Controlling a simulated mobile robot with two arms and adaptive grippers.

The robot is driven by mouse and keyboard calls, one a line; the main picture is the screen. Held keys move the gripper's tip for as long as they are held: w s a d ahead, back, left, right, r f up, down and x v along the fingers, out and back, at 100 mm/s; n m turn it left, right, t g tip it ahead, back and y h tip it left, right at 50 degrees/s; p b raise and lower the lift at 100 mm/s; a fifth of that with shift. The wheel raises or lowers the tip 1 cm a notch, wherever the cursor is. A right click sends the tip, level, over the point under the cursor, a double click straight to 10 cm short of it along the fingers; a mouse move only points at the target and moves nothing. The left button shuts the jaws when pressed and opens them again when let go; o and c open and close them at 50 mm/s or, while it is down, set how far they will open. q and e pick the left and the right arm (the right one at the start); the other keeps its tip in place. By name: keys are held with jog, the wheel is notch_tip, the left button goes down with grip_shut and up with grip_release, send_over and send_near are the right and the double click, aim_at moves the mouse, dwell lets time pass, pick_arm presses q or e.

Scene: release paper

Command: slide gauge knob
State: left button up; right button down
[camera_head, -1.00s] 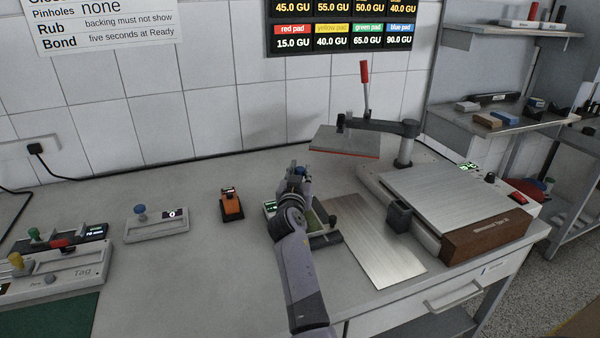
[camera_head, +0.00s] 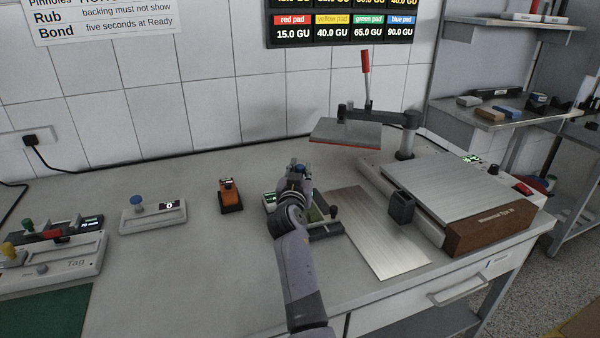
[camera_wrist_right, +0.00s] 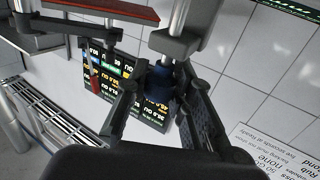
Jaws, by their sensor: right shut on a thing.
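My right gripper (camera_head: 298,172) is over a small bench device with a lit green-and-white display (camera_head: 270,200), left of the bare metal plate. The arm hides most of this device. In the right wrist view the fingers (camera_wrist_right: 158,92) are closed around a dark blue knob (camera_wrist_right: 158,82); a bit of blue also shows at the gripper in the head view. A grey block on a metal rod (camera_wrist_right: 180,42) shows beside the knob. Another gauge (camera_head: 152,215), with a blue knob (camera_head: 137,201) and a display reading 0, stands at the left. My left gripper is out of view.
An orange device (camera_head: 230,196) stands left of my right arm. The metal plate (camera_head: 378,235) lies to its right, beside a press (camera_head: 445,195) with a red-handled arm (camera_head: 365,70). A Tag device (camera_head: 60,265) with coloured knobs is at far left. Front-centre bench is clear.

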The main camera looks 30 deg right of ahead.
jog(key=c, duration=1.4)
grip_release()
jog(key=shift+o, duration=0.2)
notch_tip(320, 180, up, 10)
